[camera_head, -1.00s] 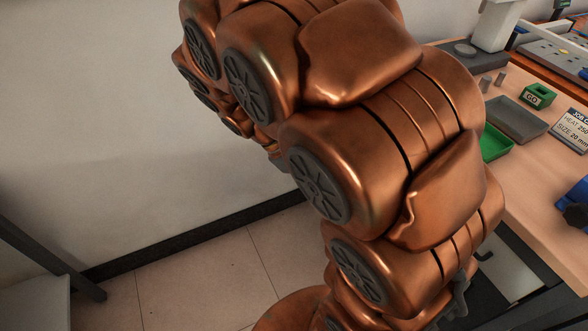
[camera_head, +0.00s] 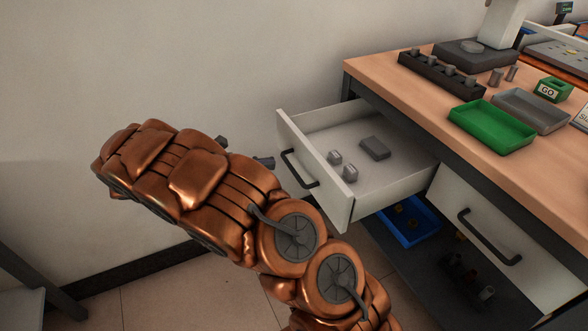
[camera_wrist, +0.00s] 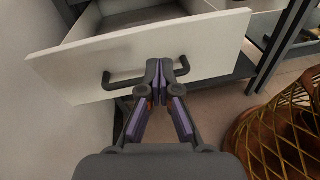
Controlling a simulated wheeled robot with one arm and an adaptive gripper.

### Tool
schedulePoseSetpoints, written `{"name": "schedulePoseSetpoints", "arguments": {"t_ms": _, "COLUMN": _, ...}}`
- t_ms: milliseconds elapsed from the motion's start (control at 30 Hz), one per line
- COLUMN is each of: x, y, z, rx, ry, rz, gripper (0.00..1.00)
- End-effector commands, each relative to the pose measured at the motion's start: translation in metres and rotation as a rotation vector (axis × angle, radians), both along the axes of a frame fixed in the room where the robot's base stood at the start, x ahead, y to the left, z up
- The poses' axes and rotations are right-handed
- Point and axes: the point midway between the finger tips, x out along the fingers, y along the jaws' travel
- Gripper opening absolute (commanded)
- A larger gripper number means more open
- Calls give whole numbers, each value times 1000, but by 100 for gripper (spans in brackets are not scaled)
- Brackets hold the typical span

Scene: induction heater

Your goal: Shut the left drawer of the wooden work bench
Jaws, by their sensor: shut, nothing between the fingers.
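The left drawer (camera_head: 318,190) of the wooden work bench (camera_head: 380,80) stands pulled out, with a white front and a dark bar handle (camera_head: 300,168). Several small grey metal pieces lie inside it. In the wrist view the drawer front (camera_wrist: 215,45) fills the upper part, and its handle (camera_wrist: 125,79) crosses the middle. My gripper (camera_wrist: 160,66) is shut and empty, its fingertips at the handle's middle and overlapping it in the picture. I cannot tell whether they touch it. In the head view the gripper is mostly hidden behind my arm.
A shut drawer (camera_head: 500,240) is to the right. A blue bin (camera_head: 410,222) sits on the shelf below. On the bench top are a green tray (camera_head: 490,127), a grey tray (camera_head: 530,110) and a dark block rack (camera_head: 440,72). A wall stands behind and left of the drawer.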

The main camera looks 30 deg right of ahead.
Motion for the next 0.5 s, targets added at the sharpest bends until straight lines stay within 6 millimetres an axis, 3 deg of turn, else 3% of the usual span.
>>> {"name": "schedulePoseSetpoints", "arguments": {"t_ms": 33, "x": 9, "y": 7, "z": -19, "rx": -21, "ry": 27, "rz": 28, "gripper": 0}}
{"name": "schedulePoseSetpoints", "arguments": {"t_ms": 200, "x": 32, "y": 26, "z": -46, "rx": -75, "ry": 86, "rz": 100, "gripper": 0}}
{"name": "schedulePoseSetpoints", "arguments": {"t_ms": 367, "x": 40, "y": 35, "z": -57, "rx": -103, "ry": 116, "rz": 131, "gripper": 0}}
{"name": "schedulePoseSetpoints", "arguments": {"t_ms": 500, "x": 41, "y": 30, "z": -59, "rx": -109, "ry": 121, "rz": 136, "gripper": 0}}
